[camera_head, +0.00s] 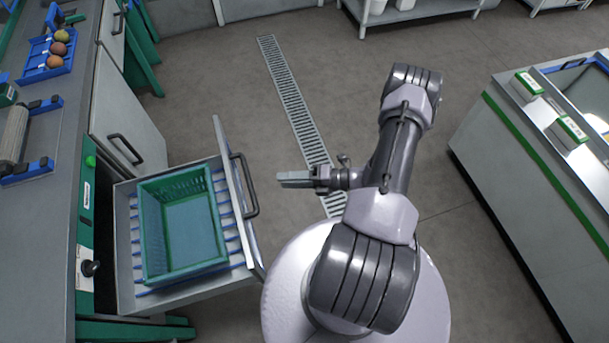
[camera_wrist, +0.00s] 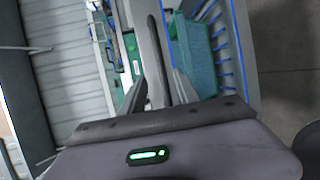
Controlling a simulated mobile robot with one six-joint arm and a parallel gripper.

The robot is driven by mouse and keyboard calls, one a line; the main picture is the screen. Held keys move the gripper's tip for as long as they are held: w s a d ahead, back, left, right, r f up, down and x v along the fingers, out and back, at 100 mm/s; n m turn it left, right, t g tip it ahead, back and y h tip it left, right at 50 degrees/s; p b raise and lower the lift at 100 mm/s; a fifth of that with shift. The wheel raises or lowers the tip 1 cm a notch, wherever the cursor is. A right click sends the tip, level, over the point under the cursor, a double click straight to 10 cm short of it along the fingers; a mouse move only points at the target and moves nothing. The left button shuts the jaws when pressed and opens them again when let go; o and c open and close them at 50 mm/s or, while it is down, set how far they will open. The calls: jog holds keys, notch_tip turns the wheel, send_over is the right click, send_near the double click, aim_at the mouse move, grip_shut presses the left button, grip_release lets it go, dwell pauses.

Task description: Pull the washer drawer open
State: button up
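The washer drawer (camera_head: 217,285) stands pulled out from the grey and green cabinet on the left. It holds a green mesh crate (camera_head: 153,238), also seen in the wrist view (camera_wrist: 196,52). The dark bar handle (camera_head: 254,197) is on the drawer's front panel. My gripper (camera_head: 280,179) points left towards the handle, with a small gap between them in the head view. In the wrist view the two fingers (camera_wrist: 160,90) are apart, and the dark handle (camera_wrist: 153,35) shows between and beyond them. Nothing is held.
The cabinet door (camera_head: 125,110) behind the drawer is closed and has its own dark handle (camera_head: 126,149). A floor grate (camera_head: 290,100) crosses open floor. A white and green machine (camera_head: 550,190) stands at right.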

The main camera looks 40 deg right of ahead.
jog(key=v, duration=0.5)
